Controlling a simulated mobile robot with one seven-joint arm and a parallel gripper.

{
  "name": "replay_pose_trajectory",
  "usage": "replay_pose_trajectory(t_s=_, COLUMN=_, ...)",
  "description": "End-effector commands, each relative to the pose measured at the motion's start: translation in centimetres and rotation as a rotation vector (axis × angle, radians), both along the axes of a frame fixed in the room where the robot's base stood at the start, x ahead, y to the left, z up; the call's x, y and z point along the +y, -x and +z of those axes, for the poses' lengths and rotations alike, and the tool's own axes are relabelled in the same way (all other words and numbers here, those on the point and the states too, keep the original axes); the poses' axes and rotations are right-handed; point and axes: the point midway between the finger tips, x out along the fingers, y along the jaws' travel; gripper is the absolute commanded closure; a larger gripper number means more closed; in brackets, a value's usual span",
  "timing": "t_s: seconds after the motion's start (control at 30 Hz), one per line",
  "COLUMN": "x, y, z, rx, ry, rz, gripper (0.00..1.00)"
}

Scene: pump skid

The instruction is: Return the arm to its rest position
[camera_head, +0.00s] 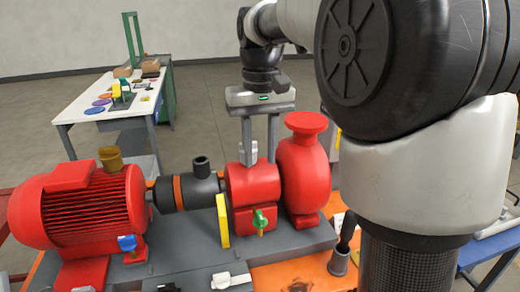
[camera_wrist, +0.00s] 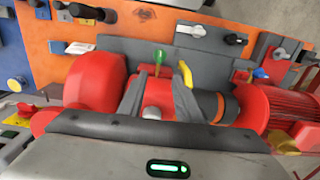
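My gripper (camera_head: 259,160) points down just above the red bearing housing (camera_head: 252,186) of the pump. Its two fingers are spread apart, and the wrist view also shows the gripper (camera_wrist: 158,82) open. A small grey-white cap (camera_head: 248,150) on top of the housing shows near the left finger; in the wrist view the cap (camera_wrist: 152,113) sits between the finger bases, touching neither as far as I can see. Nothing appears held. My arm reaches out from the right side of the head view, bent over the skid.
The red motor (camera_head: 82,210), dark coupling (camera_head: 188,190) and red pump casing (camera_head: 304,165) stand close around the gripper. A green-handled valve (camera_head: 260,219) and yellow lever (camera_head: 222,220) are at the front. A white workbench (camera_head: 100,112) stands behind left. Space above the skid looks free.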

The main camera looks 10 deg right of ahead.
Motion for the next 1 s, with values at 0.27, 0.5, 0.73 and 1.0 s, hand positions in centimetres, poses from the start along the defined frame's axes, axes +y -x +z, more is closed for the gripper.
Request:
replay_pose_trajectory(t_s=0.27, x=0.0, y=0.0, z=0.1, rx=0.000, ry=0.000, rz=0.000, gripper=0.69)
replay_pose_trajectory(t_s=0.5, x=0.1, y=3.5, z=3.0, rx=-0.082, ry=0.006, rz=-0.002, gripper=0.69)
replay_pose_trajectory(t_s=0.73, x=0.3, y=11.9, z=5.7, rx=-0.284, ry=0.009, rz=-0.008, gripper=0.69)
replay_pose_trajectory(t_s=1.0, x=0.3, y=18.2, z=4.3, rx=-0.460, ry=-0.001, rz=-0.016, gripper=0.69)
